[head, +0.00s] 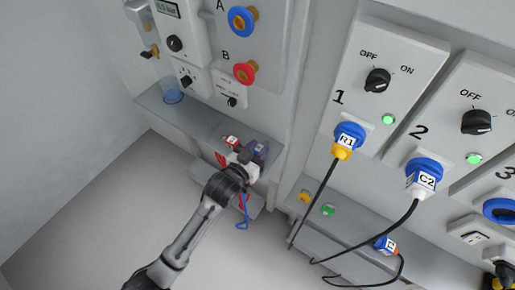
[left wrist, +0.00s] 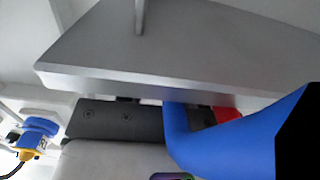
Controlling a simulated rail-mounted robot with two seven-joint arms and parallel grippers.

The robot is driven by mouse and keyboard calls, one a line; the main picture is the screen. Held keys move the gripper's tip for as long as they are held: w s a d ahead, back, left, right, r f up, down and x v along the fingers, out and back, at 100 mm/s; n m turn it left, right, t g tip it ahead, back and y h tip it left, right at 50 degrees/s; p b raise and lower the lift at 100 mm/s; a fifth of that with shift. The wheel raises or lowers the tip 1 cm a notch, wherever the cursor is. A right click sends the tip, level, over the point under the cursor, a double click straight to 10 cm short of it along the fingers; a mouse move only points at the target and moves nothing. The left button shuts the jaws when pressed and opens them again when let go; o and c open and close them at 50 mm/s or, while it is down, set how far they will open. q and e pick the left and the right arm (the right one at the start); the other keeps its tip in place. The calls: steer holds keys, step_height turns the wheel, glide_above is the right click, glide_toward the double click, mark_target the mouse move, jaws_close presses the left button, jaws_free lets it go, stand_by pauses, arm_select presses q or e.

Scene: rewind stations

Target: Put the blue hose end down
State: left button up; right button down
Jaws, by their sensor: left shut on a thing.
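My left gripper (head: 246,160) is at the front edge of the grey shelf (head: 203,121), low in the middle of the head view. It is shut on the blue hose end; its jaws and the grip itself are mostly hidden. A thin blue piece (head: 243,213) hangs below the gripper. In the left wrist view a thick blue hose (left wrist: 225,142) bends close in front of the camera, below the grey shelf (left wrist: 190,50), with a black part at right. A dark blue labelled block (head: 262,148) is just beside the gripper. My right gripper is not in view.
A red labelled block (head: 231,140) is on the shelf next to the gripper. Above are blue port A (head: 241,19) and red port B (head: 245,72). Plugs R1 (head: 347,138) and C2 (head: 424,177) have black cables at right.

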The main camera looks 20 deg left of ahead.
arm_select(q)
steer(key=o, duration=0.9)
steer(key=shift+o, duration=0.6)
steer(key=shift+s+r, duration=0.15)
steer(key=shift+s, duration=0.15)
steer(key=s+a+f+g+y+p, duration=0.1)
steer(key=s+f+g, duration=0.2)
steer(key=s, duration=0.8)
steer(key=s+a+f+g+y+p, duration=0.1)
steer(key=s+g, duration=0.4)
steer(key=s, duration=0.6)
steer(key=s+a+f+g+y+p, duration=0.1)
steer(key=s+f+g, duration=0.4)
steer(key=s, duration=0.7)
steer(key=shift+a+p, duration=0.5)
steer(key=shift+a, duration=0.55)
steer(key=shift+r, duration=0.15)
